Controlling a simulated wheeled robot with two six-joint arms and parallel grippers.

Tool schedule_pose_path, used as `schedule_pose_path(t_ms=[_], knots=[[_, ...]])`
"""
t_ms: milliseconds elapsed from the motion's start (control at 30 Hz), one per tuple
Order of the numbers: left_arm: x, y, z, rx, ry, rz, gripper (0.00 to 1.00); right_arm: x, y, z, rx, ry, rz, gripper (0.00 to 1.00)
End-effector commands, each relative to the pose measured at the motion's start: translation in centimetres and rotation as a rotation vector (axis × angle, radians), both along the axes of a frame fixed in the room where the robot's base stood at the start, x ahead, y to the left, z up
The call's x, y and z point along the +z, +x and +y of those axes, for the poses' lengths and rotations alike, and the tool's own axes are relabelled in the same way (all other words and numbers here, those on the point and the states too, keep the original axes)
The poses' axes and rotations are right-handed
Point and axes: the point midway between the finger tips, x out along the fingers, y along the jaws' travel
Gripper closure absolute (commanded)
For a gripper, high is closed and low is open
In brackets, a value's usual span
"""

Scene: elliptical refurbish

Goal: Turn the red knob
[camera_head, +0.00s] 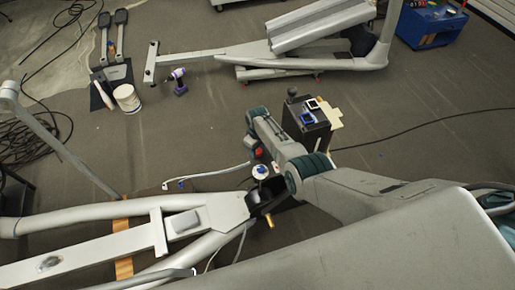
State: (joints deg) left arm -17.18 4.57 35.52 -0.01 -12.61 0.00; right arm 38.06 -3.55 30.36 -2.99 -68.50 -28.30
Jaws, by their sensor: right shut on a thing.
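My right arm comes in from the right and bends down at its teal wrist. My right gripper (258,160) is at the end of it, over the dark end housing of the grey elliptical frame (205,215). It is shut on a small red piece, the red knob (257,153), of which only a little shows. The fingertips are small and partly hidden by the wrist. A white round part with a blue bit (260,172) sits just below the gripper. My left gripper is not in view.
A dark box with small devices (306,122) stands close right of the wrist. A second elliptical frame (300,62), a purple drill (179,82), a white bucket (127,98) and a blue bin (432,25) are farther back. Cables cross the floor.

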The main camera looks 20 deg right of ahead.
Motion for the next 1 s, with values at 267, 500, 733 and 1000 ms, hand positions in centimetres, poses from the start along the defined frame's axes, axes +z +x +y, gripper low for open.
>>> schedule_pose_path(t_ms=[267, 500, 733, 1000], knots=[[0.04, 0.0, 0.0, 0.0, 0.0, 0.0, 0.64, 0.0, 0.0, -0.02, 0.025, 0.0, 0.0, 0.85], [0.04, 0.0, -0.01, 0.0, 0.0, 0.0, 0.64, 0.0, 0.0, -0.02, 0.025, 0.0, 0.0, 0.85], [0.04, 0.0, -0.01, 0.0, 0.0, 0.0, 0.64, 0.0, -0.01, -0.03, 0.024, 0.0, 0.0, 0.41], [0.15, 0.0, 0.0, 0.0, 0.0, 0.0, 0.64, 0.25, 0.0, -0.02, 0.024, 0.0, 0.0, 0.41]])
